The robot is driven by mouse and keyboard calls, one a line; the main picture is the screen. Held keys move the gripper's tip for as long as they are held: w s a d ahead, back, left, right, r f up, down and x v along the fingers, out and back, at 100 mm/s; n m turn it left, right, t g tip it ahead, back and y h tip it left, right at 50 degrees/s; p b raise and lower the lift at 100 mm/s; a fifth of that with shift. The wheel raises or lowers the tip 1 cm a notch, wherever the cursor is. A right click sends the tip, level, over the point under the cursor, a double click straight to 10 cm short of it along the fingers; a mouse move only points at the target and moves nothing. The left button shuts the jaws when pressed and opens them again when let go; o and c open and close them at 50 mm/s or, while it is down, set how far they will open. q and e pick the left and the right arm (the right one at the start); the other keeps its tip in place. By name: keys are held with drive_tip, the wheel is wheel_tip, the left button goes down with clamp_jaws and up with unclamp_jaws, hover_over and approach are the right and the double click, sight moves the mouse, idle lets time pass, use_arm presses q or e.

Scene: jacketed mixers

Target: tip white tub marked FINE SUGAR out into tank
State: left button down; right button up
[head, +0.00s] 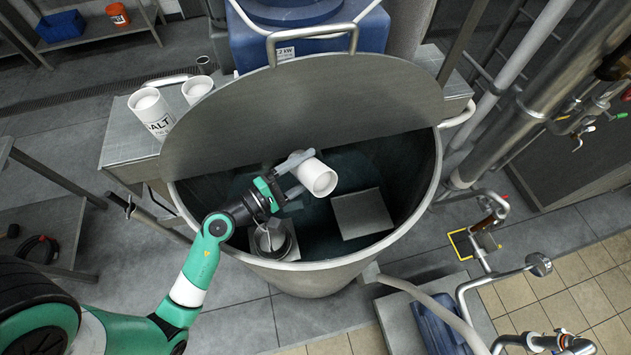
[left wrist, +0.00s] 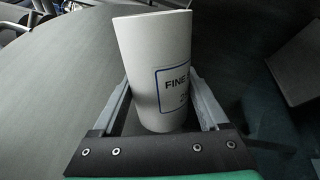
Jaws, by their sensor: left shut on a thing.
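My left gripper (head: 293,176) is shut on the white tub (head: 319,180) and holds it over the open tank (head: 433,190). In the head view the tub is tilted, its open end facing right and down toward the camera; I see no sugar falling from it. In the left wrist view the tub (left wrist: 155,60) stands between the two fingers of the gripper (left wrist: 160,98), with part of a blue-framed label reading FINE showing. The tank's inside is dark, with pale square plates and a round fitting in it. My right gripper is not in view.
A grey lid (head: 300,115) stands raised at the back of the tank. A white tub marked SALT (head: 152,113) and another white tub (head: 196,89) stand on a metal shelf (head: 125,150) to the left. Pipes and valves stand to the right.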

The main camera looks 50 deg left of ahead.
use_arm(q)
drive_tip(key=m+b, duration=0.1)
drive_tip(key=m, duration=0.1)
drive_tip(key=m+b, duration=0.2)
drive_tip(key=m, duration=0.1)
drive_tip(key=shift+a+f+m, duration=0.1)
drive_tip(key=shift+a+m, duration=0.2)
drive_tip(key=shift+a, duration=0.05)
drive_tip(key=shift+d+r+m, duration=0.1)
drive_tip(key=shift+r+m, duration=0.15)
drive_tip(key=shift+m, duration=0.45)
drive_tip(key=m, duration=0.1)
drive_tip(key=r+m, duration=0.1)
drive_tip(key=shift+d+m+b, duration=0.25)
drive_tip(key=shift+m+b, duration=0.1)
drive_tip(key=shift+m, duration=0.05)
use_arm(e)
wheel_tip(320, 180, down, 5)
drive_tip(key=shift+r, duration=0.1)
